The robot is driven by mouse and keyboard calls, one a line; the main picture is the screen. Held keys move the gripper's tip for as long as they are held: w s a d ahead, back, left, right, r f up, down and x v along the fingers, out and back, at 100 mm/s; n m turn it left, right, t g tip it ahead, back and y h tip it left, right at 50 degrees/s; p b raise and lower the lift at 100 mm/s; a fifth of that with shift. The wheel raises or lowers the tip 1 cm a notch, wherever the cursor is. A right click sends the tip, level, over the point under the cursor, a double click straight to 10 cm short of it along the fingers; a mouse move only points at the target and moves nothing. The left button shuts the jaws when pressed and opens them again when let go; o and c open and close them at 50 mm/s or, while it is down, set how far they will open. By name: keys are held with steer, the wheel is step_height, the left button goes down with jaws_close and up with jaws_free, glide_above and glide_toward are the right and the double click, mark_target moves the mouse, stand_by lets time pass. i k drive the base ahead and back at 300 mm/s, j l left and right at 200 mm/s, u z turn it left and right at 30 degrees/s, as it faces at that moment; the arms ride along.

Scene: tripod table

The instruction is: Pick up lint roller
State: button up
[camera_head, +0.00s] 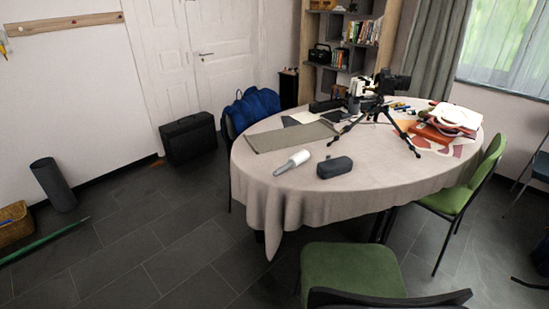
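The lint roller (292,163) lies on the oval table (262,188), which has a pale cloth over it. It is near the table's front left edge, with a white roll and a darker grey end at lower left. It lies on its side, tilted toward the upper right. A dark grey oblong case (334,167) lies to its right, a small gap apart. My gripper is not in this view.
A grey mat (290,136) lies behind the roller. A tripod with a camera (386,100) stands farther back. Green chairs stand at the front (352,270) and right (455,197). A black case (189,138) stands by the wall. The floor at left is mostly clear.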

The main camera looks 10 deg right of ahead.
mark_target(301, 156)
steer(key=i+j, duration=0.2)
steer(key=j, duration=0.15)
steer(key=i+j+z, duration=0.1)
steer(key=j, duration=0.25)
steer(key=i+j, duration=0.3)
steer(key=i+j+z, duration=0.1)
steer(key=j, duration=0.35)
steer(key=i+j, duration=0.3)
steer(key=i+j+z, duration=0.15)
steer(key=j, duration=0.3)
steer(key=i+j, duration=0.3)
steer(key=i+j+z, duration=0.15)
steer(key=i+j, duration=0.2)
steer(key=j, duration=0.15)
steer(key=i+j, duration=0.3)
steer(key=i+j+z, duration=0.15)
steer(key=i+j, duration=0.15)
steer(key=j, duration=0.25)
steer(key=i+j, duration=0.1)
steer(key=i, duration=0.2)
steer(key=l+z, duration=0.05)
